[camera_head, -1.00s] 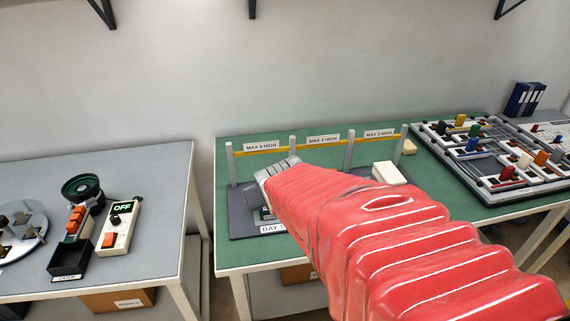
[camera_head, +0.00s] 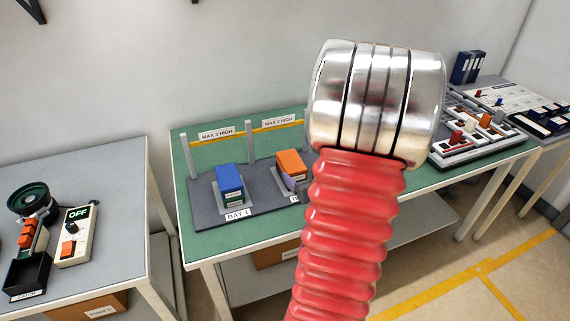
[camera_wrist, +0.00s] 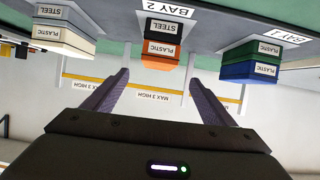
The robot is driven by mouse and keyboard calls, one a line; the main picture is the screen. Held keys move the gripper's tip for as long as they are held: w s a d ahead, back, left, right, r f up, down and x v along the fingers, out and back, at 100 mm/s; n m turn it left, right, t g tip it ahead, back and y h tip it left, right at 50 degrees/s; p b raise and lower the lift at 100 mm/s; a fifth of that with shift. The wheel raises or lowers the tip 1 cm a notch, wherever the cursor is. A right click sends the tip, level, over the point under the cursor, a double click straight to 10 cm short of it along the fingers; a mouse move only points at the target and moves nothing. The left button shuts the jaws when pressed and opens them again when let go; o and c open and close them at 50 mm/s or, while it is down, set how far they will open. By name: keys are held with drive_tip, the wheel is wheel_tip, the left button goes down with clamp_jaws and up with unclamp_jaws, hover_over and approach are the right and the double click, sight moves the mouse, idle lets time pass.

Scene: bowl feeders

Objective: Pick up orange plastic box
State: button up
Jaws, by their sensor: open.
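The orange plastic box (camera_head: 290,162) sits on top of a stack in Bay 2 on the green bench. In the wrist view, which is upside down, the orange box (camera_wrist: 160,56) is labelled PLASTIC and rests on a black box (camera_wrist: 166,28) labelled STEEL. My gripper (camera_wrist: 159,78) is open and empty. Its two fingers are spread, and the orange box shows ahead of their tips, roughly centred between them. In the head view my arm hides most of the gripper; a small purple finger part shows in front of the orange stack.
Bay 1 holds a blue box (camera_head: 229,178) on a green box (camera_wrist: 250,50). A cream box (camera_wrist: 66,40) stands in the bay on the other side. Grey posts and a yellow MAX 3 HIGH bar (camera_head: 214,137) stand behind. A control box (camera_head: 75,236) is on the left table.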

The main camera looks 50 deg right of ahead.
sight(291, 164)
drive_tip(key=shift+s+d+f, duration=0.2)
drive_tip(key=shift+s, duration=0.15)
drive_tip(key=shift+w, duration=0.1)
drive_tip(key=shift+x, duration=4.2)
drive_tip(key=shift+w, duration=0.1)
drive_tip(key=shift+x, duration=2.55)
drive_tip(key=shift+a, duration=0.1)
drive_tip(key=shift+c, duration=0.5)
drive_tip(key=c, duration=1.2)
